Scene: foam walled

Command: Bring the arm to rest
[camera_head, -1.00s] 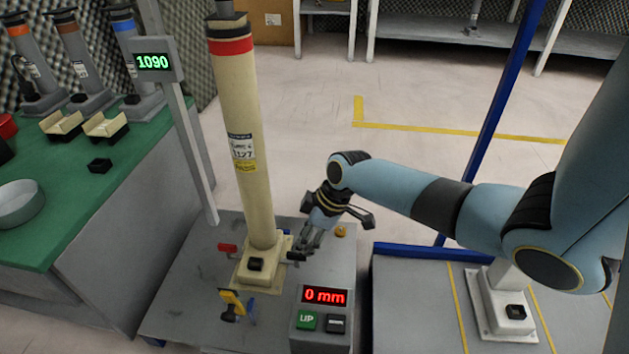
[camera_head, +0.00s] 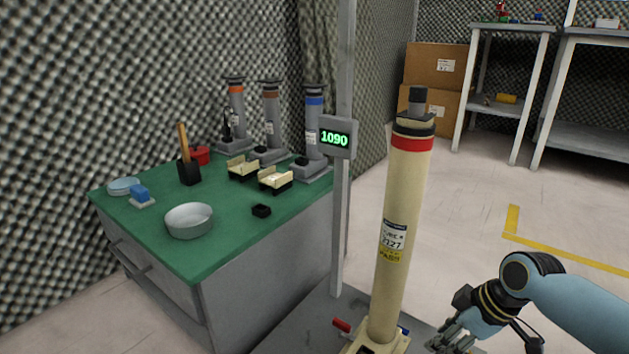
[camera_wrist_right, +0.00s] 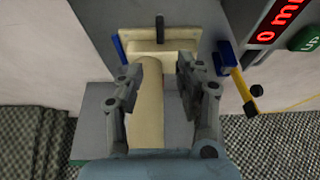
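My right arm (camera_head: 590,312) enters the head view at the lower right. My right gripper (camera_head: 445,343) is low, just right of the foot of a tall cream column (camera_head: 395,240) with a red band. In the right wrist view, the right gripper (camera_wrist_right: 160,72) has its two grey fingers apart. The cream column (camera_wrist_right: 150,105) shows in the gap between them, and I see no finger pressed on it; its depth relative to the fingers is unclear. My left arm and gripper are in no view.
A green-topped bench (camera_head: 240,225) with a bowl (camera_head: 189,220), a mallet (camera_head: 188,172) and several grey cylinders stands at the left. A post carries a 1090 display (camera_head: 334,139). A control box with buttons (camera_wrist_right: 304,38) is near the gripper. Floor is clear behind the arm.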

